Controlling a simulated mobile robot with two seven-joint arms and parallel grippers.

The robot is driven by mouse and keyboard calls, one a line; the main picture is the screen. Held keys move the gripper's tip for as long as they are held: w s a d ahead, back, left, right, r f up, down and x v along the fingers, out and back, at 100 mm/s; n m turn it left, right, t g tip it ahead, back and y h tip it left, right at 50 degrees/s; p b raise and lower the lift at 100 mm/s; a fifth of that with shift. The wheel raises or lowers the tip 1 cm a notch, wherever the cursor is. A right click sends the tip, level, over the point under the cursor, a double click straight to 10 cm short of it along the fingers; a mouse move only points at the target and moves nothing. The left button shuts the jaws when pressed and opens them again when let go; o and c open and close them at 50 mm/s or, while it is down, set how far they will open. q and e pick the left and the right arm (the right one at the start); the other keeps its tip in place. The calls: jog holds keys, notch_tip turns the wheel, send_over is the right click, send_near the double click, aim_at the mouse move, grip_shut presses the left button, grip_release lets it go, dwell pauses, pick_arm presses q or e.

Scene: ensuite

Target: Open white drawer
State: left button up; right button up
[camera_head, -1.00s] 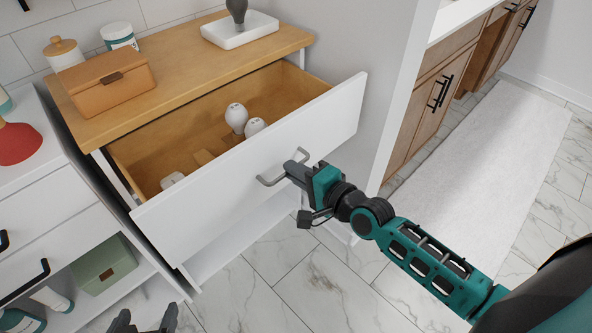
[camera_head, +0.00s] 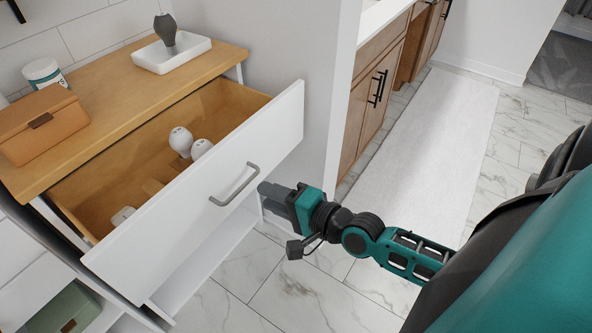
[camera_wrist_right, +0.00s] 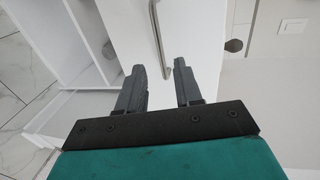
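The white drawer (camera_head: 209,209) is pulled well out of its wooden-topped cabinet, and its inside shows. Its grey bar handle (camera_head: 234,186) is on the front panel. My right gripper (camera_head: 264,190) is just in front of the panel, to the right of the handle and apart from it. In the right wrist view the two fingers (camera_wrist_right: 160,82) stand apart with nothing between them, and the handle (camera_wrist_right: 159,40) lies beyond their tips. My left gripper is not in the head view now.
A tan box (camera_head: 42,122) and a white tray (camera_head: 172,55) sit on the wooden top (camera_head: 110,92). A wood vanity (camera_head: 369,100) stands at the right, with a white rug (camera_head: 425,150) on the floor before it.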

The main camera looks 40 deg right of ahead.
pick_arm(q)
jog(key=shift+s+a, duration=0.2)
pick_arm(e)
jog(key=v, duration=0.6)
jog(key=shift+s, duration=0.1)
pick_arm(q)
jog(key=p, duration=0.1)
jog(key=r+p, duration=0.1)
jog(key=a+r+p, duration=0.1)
jog(key=p, duration=0.1)
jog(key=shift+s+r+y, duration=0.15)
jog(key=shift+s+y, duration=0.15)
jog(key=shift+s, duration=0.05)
pick_arm(e)
jog(key=s+a+f+n+g+h, duration=0.3)
jog(key=a+f+n, duration=0.2)
jog(key=n, duration=1.1)
notch_tip(320, 180, down, 2)
jog(key=shift+s+a+f+n+g, duration=0.15)
jog(key=shift+s+a+n+g, duration=0.15)
jog(key=shift+a+g, duration=0.1)
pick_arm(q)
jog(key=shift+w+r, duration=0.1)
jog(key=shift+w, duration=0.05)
